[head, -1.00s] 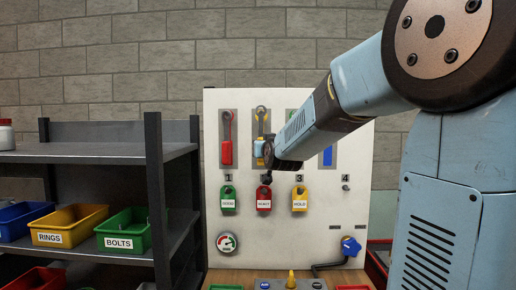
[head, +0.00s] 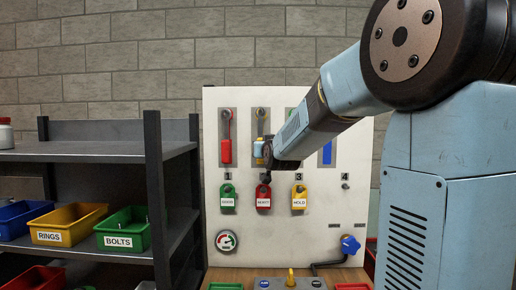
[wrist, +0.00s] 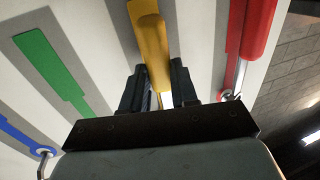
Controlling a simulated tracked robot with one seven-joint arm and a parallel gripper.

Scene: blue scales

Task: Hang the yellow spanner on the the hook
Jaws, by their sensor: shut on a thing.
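The yellow spanner (wrist: 152,45) shows in the wrist view between the two fingers of my gripper (wrist: 158,88), its yellow handle stretching away from them over a grey strip. My gripper is shut on it. In the head view my gripper (head: 260,148) is at the second grey strip from the left, in front of the white board (head: 290,235). There the spanner is small and largely hidden by the gripper and wrist. The hook at that strip's top is too small to tell whether the spanner touches it.
A red spanner (head: 227,150) hangs left of my gripper. Labelled tags, including a red one (head: 263,198), hang just below. A shelf (head: 100,150) with bins stands left.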

